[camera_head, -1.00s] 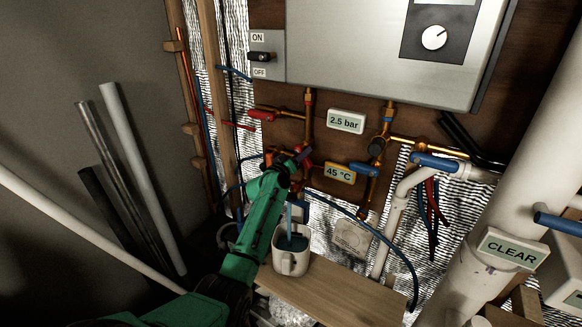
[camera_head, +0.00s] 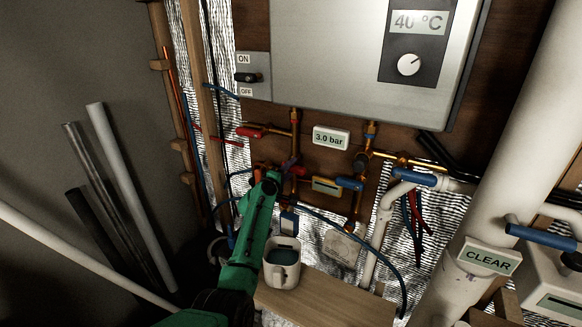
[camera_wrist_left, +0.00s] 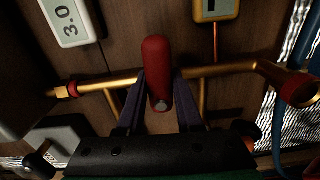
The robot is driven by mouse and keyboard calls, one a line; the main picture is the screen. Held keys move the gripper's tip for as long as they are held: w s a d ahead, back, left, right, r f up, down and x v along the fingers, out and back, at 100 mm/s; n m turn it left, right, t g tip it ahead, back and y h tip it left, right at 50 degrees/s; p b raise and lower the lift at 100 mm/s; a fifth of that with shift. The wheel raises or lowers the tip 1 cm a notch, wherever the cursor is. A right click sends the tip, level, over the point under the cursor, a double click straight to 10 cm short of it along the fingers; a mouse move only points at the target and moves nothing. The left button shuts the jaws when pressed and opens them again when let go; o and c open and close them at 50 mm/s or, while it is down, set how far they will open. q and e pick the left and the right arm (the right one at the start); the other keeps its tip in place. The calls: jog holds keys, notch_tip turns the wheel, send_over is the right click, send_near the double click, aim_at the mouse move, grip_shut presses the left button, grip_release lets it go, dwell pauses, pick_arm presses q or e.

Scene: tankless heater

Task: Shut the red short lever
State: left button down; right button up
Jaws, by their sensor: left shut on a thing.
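The red short lever (camera_wrist_left: 157,72) stands between the two dark fingers of my left gripper (camera_wrist_left: 164,84) in the left wrist view. The fingers are shut on it, one on each side, in front of a brass pipe. In the head view my left gripper (camera_head: 288,168) reaches the pipework from below left, and little of the lever shows there because the gripper covers it. My right gripper is not in view.
Another red lever (camera_head: 250,132) sits above left. A blue lever (camera_head: 350,184) is to the right, near a yellow gauge (camera_head: 325,184). A white gauge (camera_head: 331,138) reads 3.0 bar. A white mug (camera_head: 282,265) stands on the wooden shelf (camera_head: 325,303) below.

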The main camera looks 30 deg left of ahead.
pick_arm(q)
jog(key=shift+n, duration=0.5)
jog(key=c, duration=0.6)
grip_release()
jog(key=shift+o, duration=0.2)
jog(key=shift+s, duration=0.1)
jog(key=shift+s, duration=0.35)
jog(key=s+b, duration=0.1)
jog(key=s, duration=1.2)
jog(key=shift+s+d, duration=0.15)
jog(key=shift+s, duration=0.2)
